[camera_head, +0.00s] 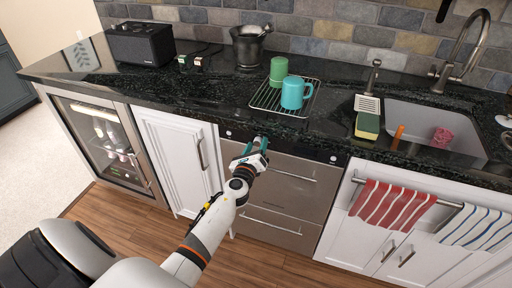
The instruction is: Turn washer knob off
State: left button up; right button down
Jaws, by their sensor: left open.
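The washer is a stainless drawer-type machine (285,207) under the black counter, with a dark control strip (300,150) along its top edge. A small light knob (228,133) shows at the left end of the strip, and another small light mark (333,159) shows at its right end. My left gripper (259,144) is open in front of the left part of the strip, to the right of the left knob. Its fingertips are close to the strip; I cannot tell whether they touch it. The knob's setting is too small to read. My right gripper is not in view.
A drying rack (262,101) with a teal mug (293,93) and a green cup (278,70) stands on the counter above. A sink (425,118) lies to the right. Striped towels (390,208) hang right of the washer; a glass-door cooler (105,140) is at left.

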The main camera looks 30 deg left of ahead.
pick_arm(q)
jog(key=shift+c, duration=0.2)
jog(key=c, duration=0.9)
jog(key=shift+c, duration=0.2)
jog(key=shift+n, duration=0.3)
jog(key=n, duration=0.8)
jog(key=shift+n+h, duration=0.3)
jog(key=shift+h, duration=0.1)
jog(key=n+p, duration=0.1)
jog(key=n, duration=0.3)
jog(key=shift+r+g, duration=0.1)
jog(key=shift+g, duration=0.2)
jog(key=shift+a+n+h+p, duration=0.1)
jog(key=shift+n+h+p, duration=0.35)
jog(key=shift+n, duration=1.45)
